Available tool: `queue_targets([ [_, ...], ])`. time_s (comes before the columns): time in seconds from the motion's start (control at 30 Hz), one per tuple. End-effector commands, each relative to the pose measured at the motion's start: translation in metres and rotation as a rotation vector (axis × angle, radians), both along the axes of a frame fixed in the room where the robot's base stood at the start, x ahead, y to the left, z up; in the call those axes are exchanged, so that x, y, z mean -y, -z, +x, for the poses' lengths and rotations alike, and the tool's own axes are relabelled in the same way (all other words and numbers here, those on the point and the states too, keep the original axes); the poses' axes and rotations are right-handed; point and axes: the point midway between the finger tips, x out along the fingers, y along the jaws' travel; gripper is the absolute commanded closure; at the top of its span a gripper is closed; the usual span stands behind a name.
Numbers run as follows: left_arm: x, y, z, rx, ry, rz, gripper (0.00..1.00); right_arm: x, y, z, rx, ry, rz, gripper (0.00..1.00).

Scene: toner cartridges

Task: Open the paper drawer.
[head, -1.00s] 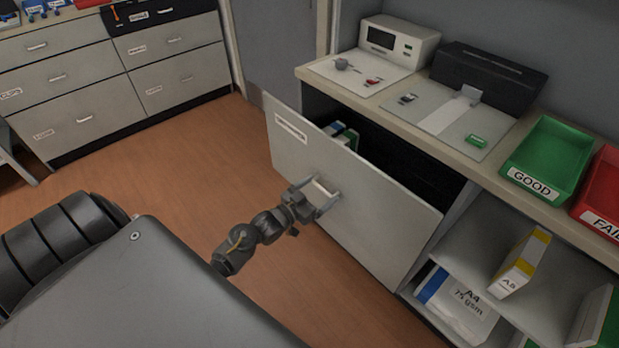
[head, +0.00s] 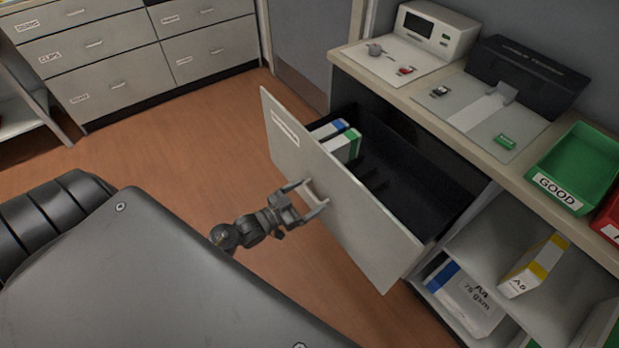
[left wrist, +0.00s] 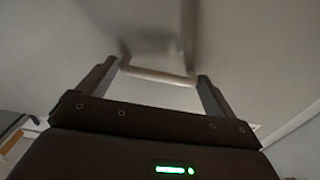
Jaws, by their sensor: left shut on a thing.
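The paper drawer (head: 358,222) is pulled well out from under the counter, its black inside showing. White packs (head: 340,142) with blue and green bands lie at its far left end. My left gripper (head: 309,194) is shut on the drawer's handle at the middle of the front panel. In the left wrist view the pale handle bar (left wrist: 158,75) spans between the two fingers, against the drawer front (left wrist: 250,50). My right gripper is in neither view.
The counter (head: 408,103) above carries a white device (head: 436,32), a black machine (head: 527,75) and a green GOOD tray (head: 575,165). An open shelf (head: 500,225) below holds paper packs (head: 465,300). Wooden floor (head: 180,150) lies clear left of the drawer. Grey drawer cabinets (head: 130,60) stand at the back left.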

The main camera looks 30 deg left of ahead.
Motion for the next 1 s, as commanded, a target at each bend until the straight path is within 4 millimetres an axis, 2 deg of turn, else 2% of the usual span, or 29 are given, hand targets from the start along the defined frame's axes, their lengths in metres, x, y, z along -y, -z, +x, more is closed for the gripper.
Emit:
queue_targets([
  [0.03, 0.005, 0.002, -0.004, -0.007, 0.013, -0.006, 0.49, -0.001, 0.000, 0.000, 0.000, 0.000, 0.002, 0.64],
  [0.4, 0.005, 0.003, -0.004, -0.007, 0.014, -0.006, 0.49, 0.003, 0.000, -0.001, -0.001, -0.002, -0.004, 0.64],
  [0.43, 0.005, 0.003, -0.004, -0.007, 0.013, -0.006, 0.05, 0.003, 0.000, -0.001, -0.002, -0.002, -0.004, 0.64],
  [0.47, 0.005, 0.003, -0.004, -0.007, 0.013, -0.006, 0.01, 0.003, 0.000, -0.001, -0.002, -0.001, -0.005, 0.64],
  [0.77, 0.001, 0.003, -0.009, -0.006, 0.009, -0.003, 0.00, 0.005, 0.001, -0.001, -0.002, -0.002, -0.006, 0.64],
  [1.0, -0.016, 0.004, -0.049, -0.007, 0.008, -0.002, 0.00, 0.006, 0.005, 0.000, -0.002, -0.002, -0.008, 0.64],
])
